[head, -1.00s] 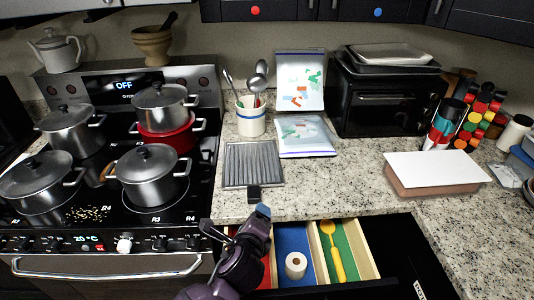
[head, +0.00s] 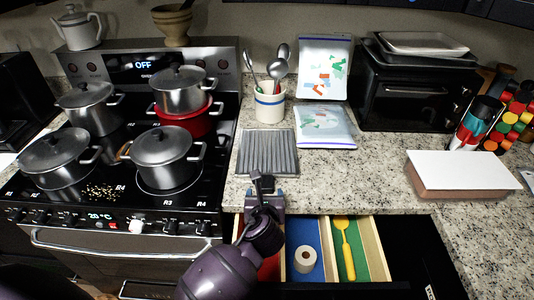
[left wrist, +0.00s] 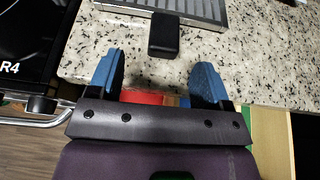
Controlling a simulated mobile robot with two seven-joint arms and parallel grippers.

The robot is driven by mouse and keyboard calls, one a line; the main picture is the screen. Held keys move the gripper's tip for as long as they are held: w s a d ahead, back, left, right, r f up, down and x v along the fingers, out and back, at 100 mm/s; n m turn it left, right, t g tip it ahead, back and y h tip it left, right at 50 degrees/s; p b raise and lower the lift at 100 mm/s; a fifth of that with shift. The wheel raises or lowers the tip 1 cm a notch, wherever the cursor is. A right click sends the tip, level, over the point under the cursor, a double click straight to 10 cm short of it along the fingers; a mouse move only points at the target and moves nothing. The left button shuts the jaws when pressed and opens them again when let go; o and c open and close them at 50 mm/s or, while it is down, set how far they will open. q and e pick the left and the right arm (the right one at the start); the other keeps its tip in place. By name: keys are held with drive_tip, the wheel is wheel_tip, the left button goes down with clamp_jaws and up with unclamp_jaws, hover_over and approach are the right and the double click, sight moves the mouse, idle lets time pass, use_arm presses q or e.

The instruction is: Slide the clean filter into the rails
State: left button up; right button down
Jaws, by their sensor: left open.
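The filter (head: 267,152) is a grey ribbed metal panel lying flat on the granite counter, right of the stove. A black tab at its near edge shows best in the left wrist view (left wrist: 164,35). My left gripper (head: 265,190) is at the counter's front edge, just in front of the filter. In the left wrist view its blue fingertips (left wrist: 157,75) are spread apart and empty, with the black tab ahead of the gap and apart from them. Only part of the filter (left wrist: 195,10) shows there. I cannot make out the rails. My right gripper is not in view.
Pots (head: 163,158) crowd the stove at left. A utensil crock (head: 270,106) and bags (head: 322,127) stand behind the filter. An open drawer (head: 374,250) holds a paper roll (head: 305,259) and yellow spoon (head: 345,248). A white-topped box (head: 465,175) sits right; counter between is clear.

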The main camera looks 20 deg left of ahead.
sight(267, 185)
use_arm(q)
drive_tip(key=shift+d+x, duration=0.2)
drive_tip(key=shift+x, duration=1.35)
drive_tip(key=shift+d+x, duration=0.15)
drive_tip(key=shift+x, duration=1.45)
drive_tip(key=shift+w, duration=0.1)
drive_tip(key=c, duration=1.1)
